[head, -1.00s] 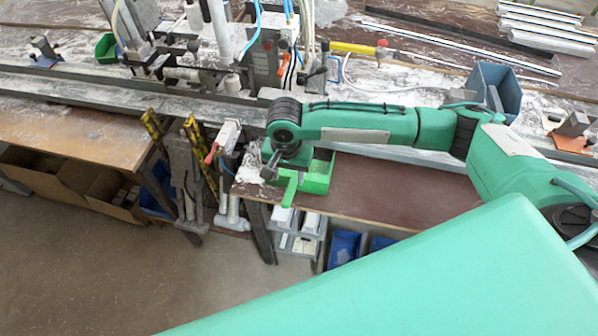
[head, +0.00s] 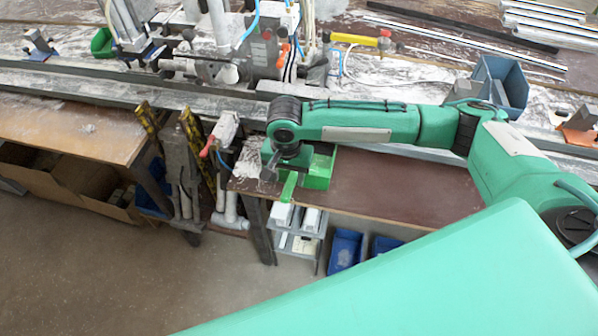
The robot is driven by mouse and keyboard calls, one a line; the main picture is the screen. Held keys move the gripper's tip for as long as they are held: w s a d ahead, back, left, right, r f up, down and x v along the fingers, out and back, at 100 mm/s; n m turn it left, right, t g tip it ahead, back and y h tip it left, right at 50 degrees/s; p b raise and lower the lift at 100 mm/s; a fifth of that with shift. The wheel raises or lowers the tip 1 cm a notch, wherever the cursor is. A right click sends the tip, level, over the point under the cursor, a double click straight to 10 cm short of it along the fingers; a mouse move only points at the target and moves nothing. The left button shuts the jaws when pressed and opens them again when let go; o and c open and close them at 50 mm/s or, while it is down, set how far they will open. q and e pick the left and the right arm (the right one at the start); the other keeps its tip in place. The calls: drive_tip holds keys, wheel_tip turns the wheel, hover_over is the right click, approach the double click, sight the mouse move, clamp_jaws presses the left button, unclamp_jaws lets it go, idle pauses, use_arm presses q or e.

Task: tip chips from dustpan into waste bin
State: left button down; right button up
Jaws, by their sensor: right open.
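A green dustpan (head: 319,169) lies on the near brown bench top, with its green handle (head: 288,187) pointing toward the front edge. My right gripper (head: 269,173) is open beside the dustpan's left side, close to the handle. My wrist hides part of the pan, and I cannot tell whether the fingers touch it or whether chips lie in it. Whitish chips (head: 247,160) lie on the bench left of the gripper. A blue-grey open bin (head: 511,85), possibly the waste bin, stands behind my right arm. My left gripper is not in view.
A long metal rail (head: 110,88) and clamp machinery (head: 270,50) stand behind the dustpan. A red-handled clamp (head: 222,133) is left of the gripper. Blue boxes (head: 345,249) sit below the bench. The brown bench top (head: 400,190) right of the dustpan is clear.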

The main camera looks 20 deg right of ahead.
sight(289, 186)
drive_tip(key=shift+f+b, duration=0.5)
drive_tip(key=shift+f, duration=0.3)
drive_tip(key=shift+f+p, duration=0.25)
drive_tip(key=shift+p, duration=0.05)
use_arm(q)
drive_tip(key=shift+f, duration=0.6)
use_arm(e)
drive_tip(key=shift+f, duration=1.5)
